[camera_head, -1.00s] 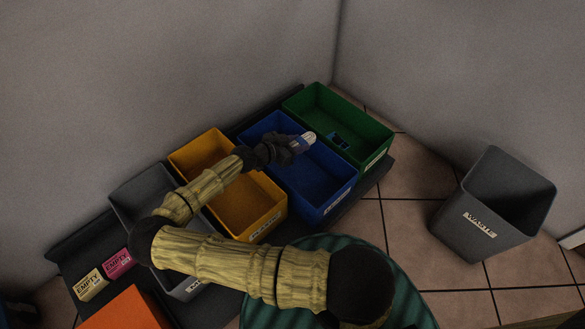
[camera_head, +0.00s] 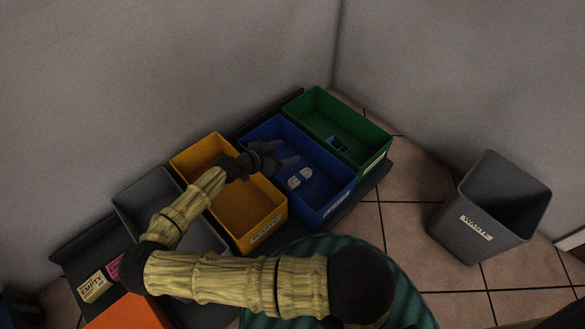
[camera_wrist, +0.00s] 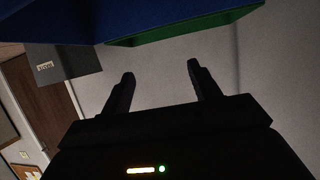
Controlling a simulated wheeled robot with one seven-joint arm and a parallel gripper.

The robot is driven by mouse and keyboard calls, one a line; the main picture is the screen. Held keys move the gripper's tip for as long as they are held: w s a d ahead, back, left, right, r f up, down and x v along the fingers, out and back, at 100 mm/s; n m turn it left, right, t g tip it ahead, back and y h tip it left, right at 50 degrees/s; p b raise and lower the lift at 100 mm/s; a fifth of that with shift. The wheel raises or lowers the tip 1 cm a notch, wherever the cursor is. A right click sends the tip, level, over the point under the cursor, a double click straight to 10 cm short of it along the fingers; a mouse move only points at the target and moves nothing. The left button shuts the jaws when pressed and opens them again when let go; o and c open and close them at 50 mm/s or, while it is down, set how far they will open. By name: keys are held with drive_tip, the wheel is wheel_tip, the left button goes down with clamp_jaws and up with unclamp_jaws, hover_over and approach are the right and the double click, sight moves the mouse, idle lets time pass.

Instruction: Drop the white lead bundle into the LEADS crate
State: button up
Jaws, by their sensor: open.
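The white lead bundle (camera_head: 299,178) shows within the walls of the blue crate (camera_head: 337,203), apart from my gripper. I cannot tell for sure whether it rests on the crate floor. The blue crate's front label is too small to read. My gripper (camera_head: 288,163) is over the blue crate, up and left of the bundle, with its fingers apart and nothing between them. In the wrist view my gripper (camera_wrist: 160,72) also shows open and empty; the bundle is not seen there.
A green crate (camera_head: 377,150) with a small dark and blue item (camera_head: 338,143) stands right of the blue one. A yellow crate (camera_head: 270,225) and a grey crate (camera_head: 140,183) stand left. A grey WASTE bin (camera_head: 465,240) stands on the tiled floor at right.

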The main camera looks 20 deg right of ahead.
drive_tip(key=p+v, duration=0.3)
drive_tip(key=v, duration=0.8)
drive_tip(key=shift+a, duration=0.25)
drive_tip(key=shift+s+d+r, duration=0.1)
drive_tip(key=shift+s, duration=0.05)
